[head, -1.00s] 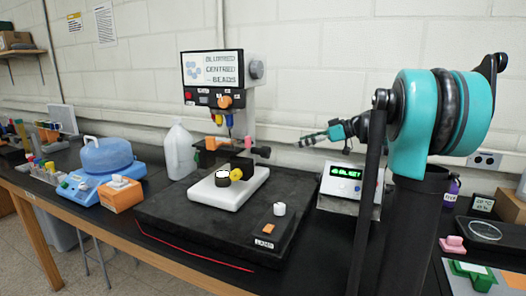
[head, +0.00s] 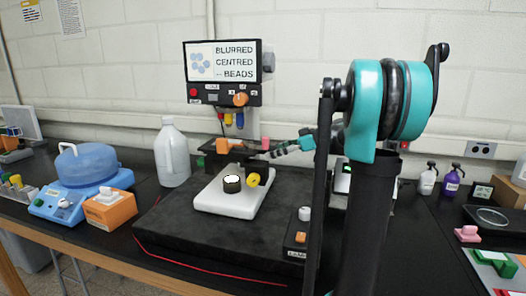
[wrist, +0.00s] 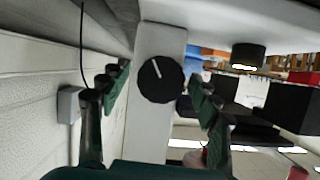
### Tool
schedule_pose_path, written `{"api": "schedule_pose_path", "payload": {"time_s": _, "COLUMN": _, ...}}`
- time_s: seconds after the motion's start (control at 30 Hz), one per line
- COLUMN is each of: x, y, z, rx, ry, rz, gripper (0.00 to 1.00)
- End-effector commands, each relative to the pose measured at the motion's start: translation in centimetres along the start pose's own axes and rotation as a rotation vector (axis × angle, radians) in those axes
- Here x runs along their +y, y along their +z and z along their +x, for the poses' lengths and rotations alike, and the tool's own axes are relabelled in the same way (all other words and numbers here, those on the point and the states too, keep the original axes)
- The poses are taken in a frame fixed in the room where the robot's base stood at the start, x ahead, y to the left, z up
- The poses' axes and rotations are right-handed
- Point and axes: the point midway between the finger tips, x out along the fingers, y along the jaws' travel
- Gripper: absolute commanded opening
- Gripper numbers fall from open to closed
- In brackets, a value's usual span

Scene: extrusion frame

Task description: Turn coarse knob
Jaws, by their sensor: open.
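A round black knob (wrist: 160,80) with a white line sits on a pale upright column (wrist: 152,137) in the wrist view. My open gripper (wrist: 160,77) has one finger to each side of the knob, with gaps visible; I cannot tell how far the tips reach along it. In the head view my gripper (head: 272,152) is at the right side of the white-based microscope (head: 222,202), by its dark stage. I cannot make out the black knob there.
The microscope head (head: 222,75) with its screen is above my gripper. A short black cylinder (head: 232,184) and a yellow knob (head: 253,180) are at the base. A white jug (head: 173,155) and an orange box (head: 106,208) stand left. The wall is close behind.

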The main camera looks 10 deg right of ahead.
Motion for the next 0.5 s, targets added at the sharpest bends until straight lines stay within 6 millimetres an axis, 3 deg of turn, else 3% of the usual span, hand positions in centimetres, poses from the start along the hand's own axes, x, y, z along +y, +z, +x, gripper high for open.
{"api": "schedule_pose_path", "payload": {"time_s": 0.37, "x": -0.06, "y": 0.29, "z": -0.1, "rx": 0.0, "ry": 0.001, "rz": 0.0, "gripper": 0.63}}
{"api": "schedule_pose_path", "payload": {"time_s": 0.5, "x": -0.06, "y": 0.29, "z": -0.1, "rx": 0.0, "ry": 0.001, "rz": 0.0, "gripper": 0.49}}
